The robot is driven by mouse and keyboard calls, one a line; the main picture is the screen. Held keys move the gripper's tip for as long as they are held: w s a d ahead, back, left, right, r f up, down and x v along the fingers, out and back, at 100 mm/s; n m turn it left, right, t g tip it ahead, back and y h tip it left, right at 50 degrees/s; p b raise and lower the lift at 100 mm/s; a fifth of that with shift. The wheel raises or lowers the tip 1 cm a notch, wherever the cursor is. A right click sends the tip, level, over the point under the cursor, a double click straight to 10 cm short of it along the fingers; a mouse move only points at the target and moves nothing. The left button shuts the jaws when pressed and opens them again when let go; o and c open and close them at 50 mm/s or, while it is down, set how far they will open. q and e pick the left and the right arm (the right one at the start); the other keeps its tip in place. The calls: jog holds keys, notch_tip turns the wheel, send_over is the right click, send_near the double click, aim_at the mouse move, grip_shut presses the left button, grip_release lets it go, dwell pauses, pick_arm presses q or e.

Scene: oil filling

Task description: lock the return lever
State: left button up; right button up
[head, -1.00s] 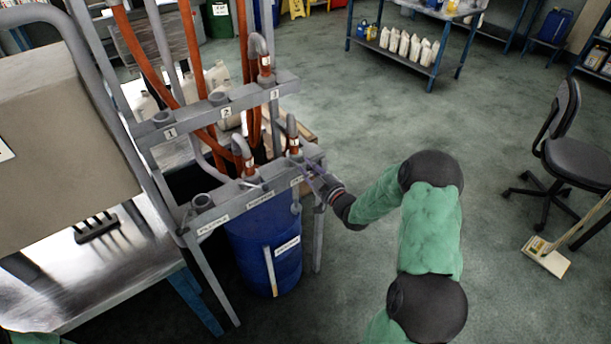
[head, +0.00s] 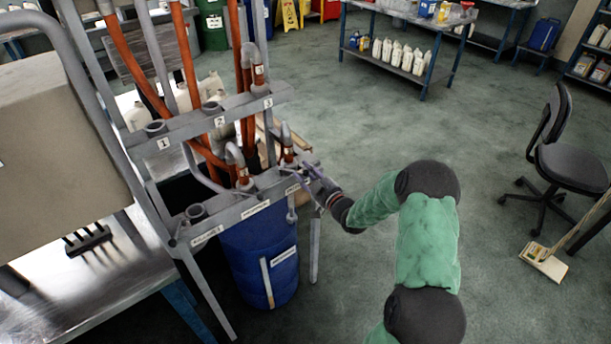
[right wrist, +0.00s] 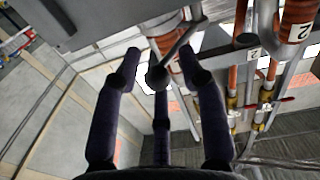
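In the right wrist view, a grey metal lever (right wrist: 180,48) slants down from the rack to a round dark knob (right wrist: 157,78). The fingers of my right gripper (right wrist: 161,66) are spread to either side of the knob, with a third finger below it. They do not look closed on it; contact cannot be told. In the head view my right gripper (head: 316,180) is at the right end of the rack's lower bar (head: 237,204), over the labels. The gripper hides most of the lever there. The bar labels are too small to read surely. My left gripper is out of view.
A blue drum (head: 262,262) stands under the rack. Orange hoses (head: 190,55) and grey elbow nozzles rise from the bars. A metal table (head: 80,290) is at the left. A chair (head: 572,160) stands at the right, with open floor between.

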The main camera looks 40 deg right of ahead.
jog(key=shift+w+d+r, duration=0.2)
jog(key=shift+w+d, duration=0.1)
jog(key=shift+d, duration=0.15)
jog(key=shift+a, duration=0.1)
jog(key=shift+f, duration=0.1)
jog(key=shift+s+f, duration=0.15)
jog(key=shift+s, duration=0.35)
jog(key=s, duration=1.1)
jog(key=shift+a, duration=0.35)
